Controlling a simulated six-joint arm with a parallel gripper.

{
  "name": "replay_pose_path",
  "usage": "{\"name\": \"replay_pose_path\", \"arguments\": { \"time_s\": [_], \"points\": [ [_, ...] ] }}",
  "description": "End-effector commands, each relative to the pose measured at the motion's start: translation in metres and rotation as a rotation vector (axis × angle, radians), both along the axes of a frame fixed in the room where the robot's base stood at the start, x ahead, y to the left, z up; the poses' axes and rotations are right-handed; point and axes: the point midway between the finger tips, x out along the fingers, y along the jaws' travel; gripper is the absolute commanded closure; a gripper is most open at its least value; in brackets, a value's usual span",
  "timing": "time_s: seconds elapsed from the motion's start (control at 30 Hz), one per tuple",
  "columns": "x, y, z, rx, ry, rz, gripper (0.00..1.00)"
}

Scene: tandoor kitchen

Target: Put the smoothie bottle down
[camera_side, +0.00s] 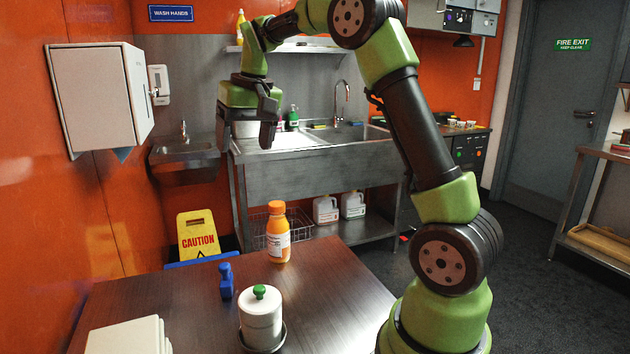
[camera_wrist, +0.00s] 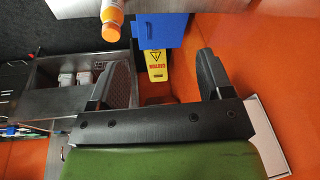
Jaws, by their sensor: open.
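The smoothie bottle (camera_side: 278,234), orange with an orange cap and a white label, stands upright on the dark table (camera_side: 330,290) near its far edge. In the wrist view the smoothie bottle (camera_wrist: 112,22) shows at the top, cap towards me, partly cut off by the frame. My gripper (camera_side: 268,122) is high above and beyond the bottle in the side view, clear of it. In the wrist view my gripper (camera_wrist: 165,80) has its two fingers wide apart with nothing between them.
A white canister with a green knob (camera_side: 261,318), a blue object (camera_side: 226,281) and a white stack (camera_side: 128,337) stand on the table. A yellow caution sign (camera_side: 197,234) and a sink unit (camera_side: 310,165) are behind. The table's right part is clear.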

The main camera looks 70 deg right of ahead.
Motion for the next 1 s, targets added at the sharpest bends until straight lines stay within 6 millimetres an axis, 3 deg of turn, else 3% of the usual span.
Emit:
{"name": "replay_pose_path", "arguments": {
  "time_s": [0.03, 0.2, 0.4, 0.5, 0.63, 0.8, 1.0],
  "points": [
    [-0.013, 0.021, 0.015, -0.002, -0.037, 0.027, 0.27],
    [-0.063, 0.079, 0.040, 0.011, -0.155, 0.096, 0.27],
    [-0.135, 0.130, 0.037, 0.047, -0.289, 0.161, 0.27],
    [-0.165, 0.145, 0.026, 0.071, -0.344, 0.183, 0.27],
    [-0.190, 0.155, 0.012, 0.094, -0.392, 0.200, 0.27],
    [-0.202, 0.159, 0.002, 0.108, -0.416, 0.206, 0.27],
    [-0.203, 0.159, 0.002, 0.109, -0.415, 0.206, 0.27]
  ]
}}
